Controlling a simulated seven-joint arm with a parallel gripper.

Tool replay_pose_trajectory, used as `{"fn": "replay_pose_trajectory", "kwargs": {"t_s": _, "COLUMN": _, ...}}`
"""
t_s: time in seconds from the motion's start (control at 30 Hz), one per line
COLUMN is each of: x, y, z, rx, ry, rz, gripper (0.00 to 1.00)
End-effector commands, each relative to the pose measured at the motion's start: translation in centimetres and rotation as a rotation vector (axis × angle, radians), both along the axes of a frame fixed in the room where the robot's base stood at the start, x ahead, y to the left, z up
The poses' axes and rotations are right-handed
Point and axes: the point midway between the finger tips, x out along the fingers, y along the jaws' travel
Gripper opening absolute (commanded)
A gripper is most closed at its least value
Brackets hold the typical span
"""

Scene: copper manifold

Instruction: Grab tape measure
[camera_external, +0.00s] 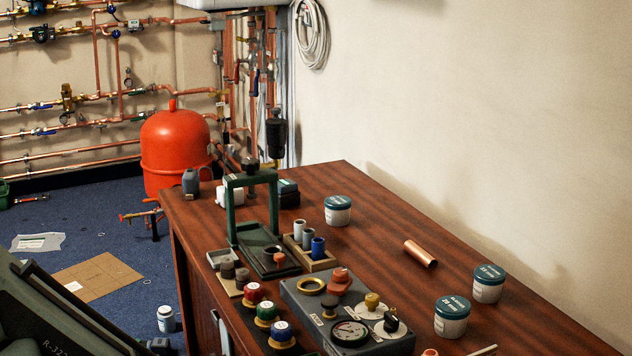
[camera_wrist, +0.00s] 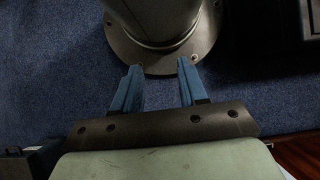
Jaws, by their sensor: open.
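My gripper (camera_wrist: 159,68) shows in the wrist view with its two blue fingers spread apart and nothing between them. It points down over the blue carpet, away from the bench top. My gripper is not visible in the external view. I cannot pick out a tape measure for certain in either view. A small dark box with a teal top (camera_external: 288,193) stands at the back of the bench, partly hidden by a green press frame, and I cannot tell what it is.
The wooden bench (camera_external: 385,205) holds the green press (camera_external: 233,212), a grey gauge panel (camera_external: 318,317), a copper tube (camera_external: 420,254) and white tubs with teal lids (camera_external: 338,212). A red tank (camera_external: 175,150) stands behind. The bench's right side has bare room around the tube.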

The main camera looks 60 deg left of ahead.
Motion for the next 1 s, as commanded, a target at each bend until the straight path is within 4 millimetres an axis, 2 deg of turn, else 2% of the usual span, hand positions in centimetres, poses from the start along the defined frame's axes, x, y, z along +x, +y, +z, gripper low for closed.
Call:
{"fn": "replay_pose_trajectory", "kwargs": {"t_s": 0.43, "x": 0.0, "y": 0.0, "z": 0.0, "rx": 0.0, "ry": 0.0, "rz": 0.0, "gripper": 0.43}}
{"fn": "replay_pose_trajectory", "kwargs": {"t_s": 0.77, "x": 0.0, "y": 0.0, "z": 0.0, "rx": 0.0, "ry": 0.0, "rz": 0.0, "gripper": 0.74}}
{"fn": "replay_pose_trajectory", "kwargs": {"t_s": 1.0, "x": 0.04, "y": 0.06, "z": 0.04, "rx": 0.002, "ry": 0.001, "rz": 0.003, "gripper": 0.74}}
